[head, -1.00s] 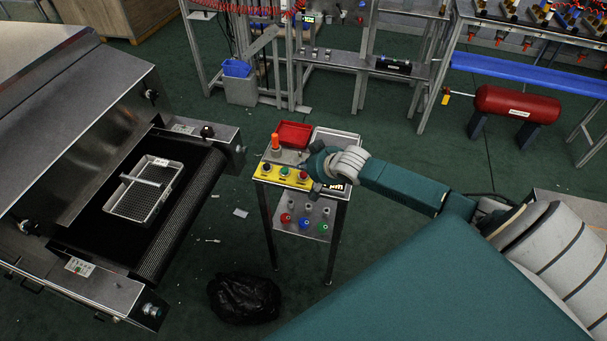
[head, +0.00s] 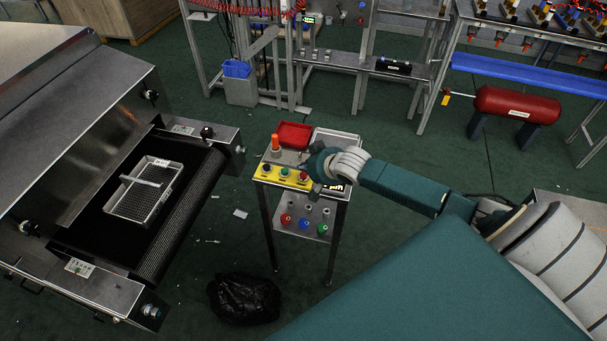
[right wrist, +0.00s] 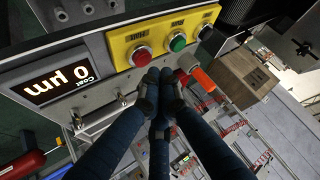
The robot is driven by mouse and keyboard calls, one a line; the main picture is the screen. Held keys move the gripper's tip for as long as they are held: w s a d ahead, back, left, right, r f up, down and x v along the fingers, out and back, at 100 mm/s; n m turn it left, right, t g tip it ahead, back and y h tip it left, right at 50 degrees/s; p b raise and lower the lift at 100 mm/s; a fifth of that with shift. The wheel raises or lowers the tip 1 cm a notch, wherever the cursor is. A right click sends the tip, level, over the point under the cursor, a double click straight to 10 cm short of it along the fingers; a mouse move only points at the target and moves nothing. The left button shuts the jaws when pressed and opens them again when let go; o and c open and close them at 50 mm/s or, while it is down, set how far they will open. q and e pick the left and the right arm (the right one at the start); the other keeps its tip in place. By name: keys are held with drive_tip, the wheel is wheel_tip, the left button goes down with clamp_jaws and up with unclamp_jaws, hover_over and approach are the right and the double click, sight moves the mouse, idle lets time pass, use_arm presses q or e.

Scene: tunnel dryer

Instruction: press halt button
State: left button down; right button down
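A yellow button panel (head: 283,175) is on top of a small stand, with a black, a green and a red button in a row. The green button (right wrist: 177,41) and the black button (right wrist: 204,31) are further right. My right gripper (right wrist: 157,78) has its dark fingertips together and empty, just below the red button. I cannot tell whether they touch it. My left gripper is not in view.
An orange beacon (head: 276,142) and a red bin (head: 294,134) are on the stand. A lit display (right wrist: 57,80) sits beside the panel. The lower shelf carries several knobs. The dryer conveyor (head: 190,205) with a mesh tray (head: 113,208) is at left. A black bag (head: 245,298) lies on the floor.

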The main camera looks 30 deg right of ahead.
sight(305, 176)
drive_tip(key=shift+f, duration=0.15)
drive_tip(key=shift+f, duration=0.25)
drive_tip(key=shift+f, duration=0.45)
idle(0.8)
drive_tip(key=shift+r, duration=0.1)
drive_tip(key=shift+r+p, duration=0.75)
drive_tip(key=shift+p, duration=0.15)
wheel_tip(305, 176, up, 5)
drive_tip(key=p, duration=0.5)
